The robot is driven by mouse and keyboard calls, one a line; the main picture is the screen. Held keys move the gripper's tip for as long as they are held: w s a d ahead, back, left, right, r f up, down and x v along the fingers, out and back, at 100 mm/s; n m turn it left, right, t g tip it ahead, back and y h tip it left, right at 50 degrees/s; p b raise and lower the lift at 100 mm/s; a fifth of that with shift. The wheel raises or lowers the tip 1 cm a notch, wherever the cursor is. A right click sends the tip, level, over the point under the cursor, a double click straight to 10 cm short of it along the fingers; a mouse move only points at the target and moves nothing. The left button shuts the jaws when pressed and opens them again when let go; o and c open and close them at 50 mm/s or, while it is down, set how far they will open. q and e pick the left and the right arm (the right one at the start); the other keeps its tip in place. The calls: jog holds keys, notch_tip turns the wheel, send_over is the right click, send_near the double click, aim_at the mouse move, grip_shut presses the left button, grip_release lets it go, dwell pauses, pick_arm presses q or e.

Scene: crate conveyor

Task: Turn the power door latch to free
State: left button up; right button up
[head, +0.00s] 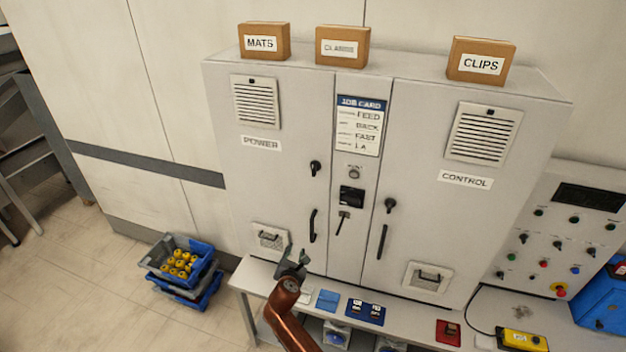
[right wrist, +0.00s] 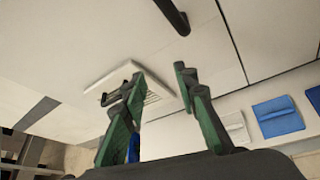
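The power door (head: 270,180) is the left door of the grey cabinet, with a "POWER" label. Its black latch (head: 315,168) sits near the door's right edge; its exact angle is too small to read. A black vertical door handle (head: 312,225) is below it. My right gripper (head: 293,258) is in front of the door's lower part, below and left of the latch, apart from it. In the right wrist view my gripper (right wrist: 158,82) has its fingers spread with nothing between them. A dark bar, probably the door handle (right wrist: 172,14), shows above. My left gripper is not in view.
The control door (head: 460,220) has its own black latch (head: 389,205). A narrow panel with a job card (head: 360,125) separates the doors. A bench (head: 400,325) with blue pads and switches runs below. Crates (head: 205,255) with yellow parts stand on the floor at left.

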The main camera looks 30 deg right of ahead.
notch_tip(320, 180, up, 20)
jog(key=d+n+h+p, duration=0.1)
jog(key=n+h+p, duration=0.1)
jog(key=h, duration=0.1)
jog(key=h+p, duration=0.2)
jog(key=h, duration=0.1)
send_near(313, 170)
jog(key=x, duration=0.3)
jog(key=p+x, duration=0.1)
jog(key=x, duration=0.5)
jog(key=shift+d+r, duration=0.1)
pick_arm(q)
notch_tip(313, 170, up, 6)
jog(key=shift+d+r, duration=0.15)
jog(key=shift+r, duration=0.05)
pick_arm(e)
jog(key=shift+w+d, duration=0.1)
jog(key=shift+w, duration=0.05)
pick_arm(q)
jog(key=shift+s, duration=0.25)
pick_arm(e)
jog(key=shift+c, duration=0.3)
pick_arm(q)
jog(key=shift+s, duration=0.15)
pick_arm(e)
grip_shut()
